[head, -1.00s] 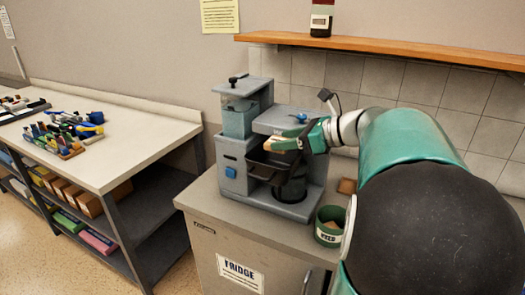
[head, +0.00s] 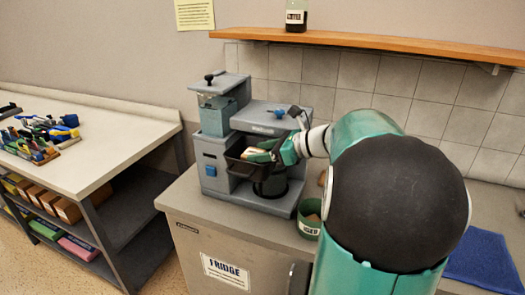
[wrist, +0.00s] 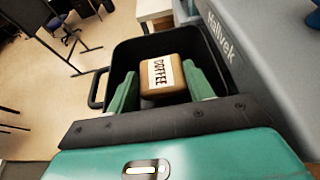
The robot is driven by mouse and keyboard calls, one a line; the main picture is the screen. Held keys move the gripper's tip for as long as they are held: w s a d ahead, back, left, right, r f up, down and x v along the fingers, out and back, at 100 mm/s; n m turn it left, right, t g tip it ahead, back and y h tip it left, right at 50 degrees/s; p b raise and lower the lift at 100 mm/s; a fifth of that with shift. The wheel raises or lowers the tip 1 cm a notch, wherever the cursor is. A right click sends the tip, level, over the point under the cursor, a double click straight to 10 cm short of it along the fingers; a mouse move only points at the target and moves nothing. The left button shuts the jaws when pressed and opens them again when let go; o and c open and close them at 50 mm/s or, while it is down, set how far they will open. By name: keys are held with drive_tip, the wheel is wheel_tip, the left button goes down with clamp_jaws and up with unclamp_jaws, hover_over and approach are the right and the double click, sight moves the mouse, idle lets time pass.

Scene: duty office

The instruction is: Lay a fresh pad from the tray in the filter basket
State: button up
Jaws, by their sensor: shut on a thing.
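The fresh pad (wrist: 163,80), a tan block with a white COFFEE label, sits between the two green fingers of my gripper (wrist: 162,88). My gripper is shut on it. The pad is over the open mouth of the black filter basket (wrist: 104,91), within its rim as seen in the wrist view; whether it touches the basket floor cannot be told. In the head view my gripper (head: 268,152) and the pale pad (head: 254,155) are at the basket (head: 236,168), which juts from the grey coffee machine (head: 214,150). The tray cannot be made out clearly; my arm hides part of the counter.
A green USED tin (head: 309,225) stands on the fridge cabinet (head: 185,200), right of the machine. A blue cloth (head: 488,252) lies at the right. A wooden shelf (head: 400,43) with a dark jar (head: 295,18) runs above. A cluttered workbench (head: 90,160) stands left.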

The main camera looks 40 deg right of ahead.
drive_tip(key=shift+s+f, duration=0.15)
drive_tip(key=shift+f, duration=0.45)
drive_tip(key=o, duration=1)
drive_tip(key=shift+f, duration=0.15)
drive_tip(key=shift+c, duration=0.2)
drive_tip(key=shift+r, duration=0.5)
drive_tip(key=v, duration=1.2)
drive_tip(key=shift+r, duration=0.4)
drive_tip(key=shift+d, duration=0.1)
